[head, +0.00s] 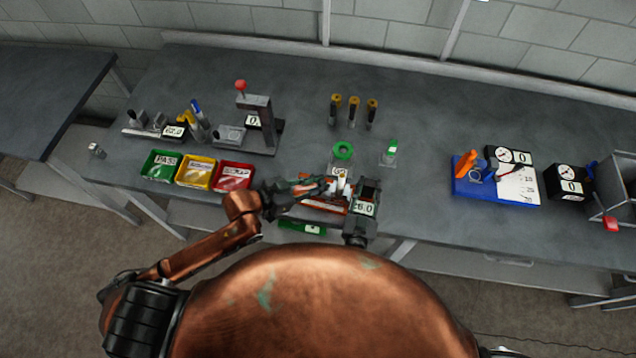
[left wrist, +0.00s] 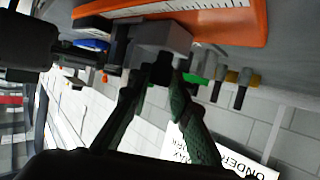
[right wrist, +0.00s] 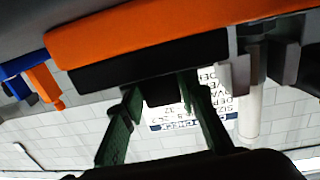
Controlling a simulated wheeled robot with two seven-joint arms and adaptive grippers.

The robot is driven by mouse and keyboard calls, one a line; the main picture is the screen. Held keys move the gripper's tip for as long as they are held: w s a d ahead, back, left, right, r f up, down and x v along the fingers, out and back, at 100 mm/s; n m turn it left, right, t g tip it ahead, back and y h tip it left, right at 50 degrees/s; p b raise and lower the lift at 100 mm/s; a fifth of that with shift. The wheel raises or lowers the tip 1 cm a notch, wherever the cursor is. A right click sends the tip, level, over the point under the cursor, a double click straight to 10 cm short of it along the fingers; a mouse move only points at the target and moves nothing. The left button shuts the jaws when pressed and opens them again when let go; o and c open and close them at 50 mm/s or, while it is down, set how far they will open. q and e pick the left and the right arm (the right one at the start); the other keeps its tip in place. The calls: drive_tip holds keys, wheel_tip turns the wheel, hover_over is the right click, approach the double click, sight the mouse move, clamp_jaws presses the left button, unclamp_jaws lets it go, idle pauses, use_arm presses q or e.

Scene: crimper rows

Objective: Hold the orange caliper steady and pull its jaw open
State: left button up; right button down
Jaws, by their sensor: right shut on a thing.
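The orange caliper (head: 322,207) lies near the front edge of the bench, with a white display reading about 26.0 at its right end. My left gripper (head: 318,186) is at its left and middle part. In the left wrist view its fingertips (left wrist: 162,72) are at a dark piece under a grey block (left wrist: 165,37), below the caliper's orange scale body (left wrist: 215,22); whether they grip is unclear. My right gripper (right wrist: 160,95) is shut on a dark tab under the caliper's black housing (right wrist: 150,60). In the head view it is at the caliper's right end, partly hidden.
Green, yellow and red bins (head: 195,172) stand to the left. A green ring (head: 343,150) and a small green-topped stand (head: 389,152) are just behind the caliper. A blue tray (head: 466,189) with gauges is at the right. A green tool (head: 302,227) lies in front.

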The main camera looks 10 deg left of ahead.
use_arm(q)
clamp_jaws()
drive_tip(key=shift+w+a, duration=0.15)
drive_tip(key=shift+a, duration=1.1)
use_arm(e)
drive_tip(key=shift+d, duration=0.1)
use_arm(q)
drive_tip(key=shift+o, duration=2.3)
unclamp_jaws()
drive_tip(key=v, duration=1.2)
